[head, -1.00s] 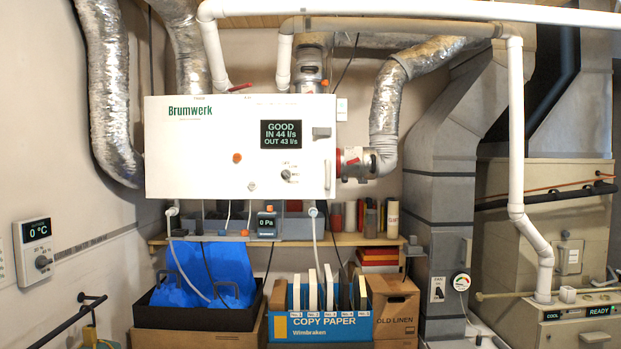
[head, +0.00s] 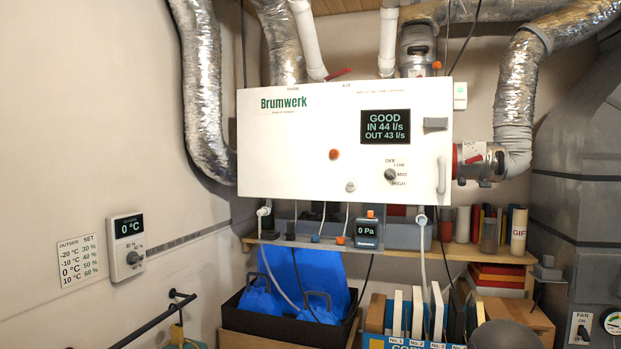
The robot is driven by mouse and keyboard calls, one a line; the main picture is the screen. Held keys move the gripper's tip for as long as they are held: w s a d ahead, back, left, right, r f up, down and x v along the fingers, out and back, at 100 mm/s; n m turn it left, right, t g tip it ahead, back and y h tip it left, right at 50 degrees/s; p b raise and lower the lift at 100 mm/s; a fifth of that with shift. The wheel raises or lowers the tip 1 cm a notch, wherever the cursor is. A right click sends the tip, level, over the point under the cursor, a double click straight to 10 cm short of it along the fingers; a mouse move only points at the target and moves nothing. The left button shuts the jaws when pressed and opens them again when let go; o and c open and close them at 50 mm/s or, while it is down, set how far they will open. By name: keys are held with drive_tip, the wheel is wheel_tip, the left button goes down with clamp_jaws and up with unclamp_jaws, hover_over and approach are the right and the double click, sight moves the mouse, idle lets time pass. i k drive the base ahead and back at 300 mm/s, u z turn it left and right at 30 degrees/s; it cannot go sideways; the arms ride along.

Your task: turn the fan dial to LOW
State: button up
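The fan dial (head: 390,175) is a small dark knob on the lower right of the front of the white Brumwerk unit (head: 290,150). The labels OFF, LOW, MID and HIGH stand around it, from above to the lower right. The knob is too small to tell which label it points at. The unit's display (head: 386,126) reads GOOD, IN 44 l/s, OUT 43 l/s. My gripper is not in view, and nothing is seen touching the dial.
A wall control (head: 126,246) reading 0 °C is at left. A shelf (head: 480,254) with books and jars runs below the unit. A black bin (head: 262,322) stands beneath. A FAN switch (head: 579,328) is at lower right. The space before the dial looks clear.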

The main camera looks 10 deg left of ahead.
sight(390, 173)
drive_tip(key=u, duration=0.3)
drive_tip(key=i, duration=0.75)
drive_tip(key=z, duration=0.55)
drive_tip(key=i, duration=0.7)
drive_tip(key=z, duration=0.6)
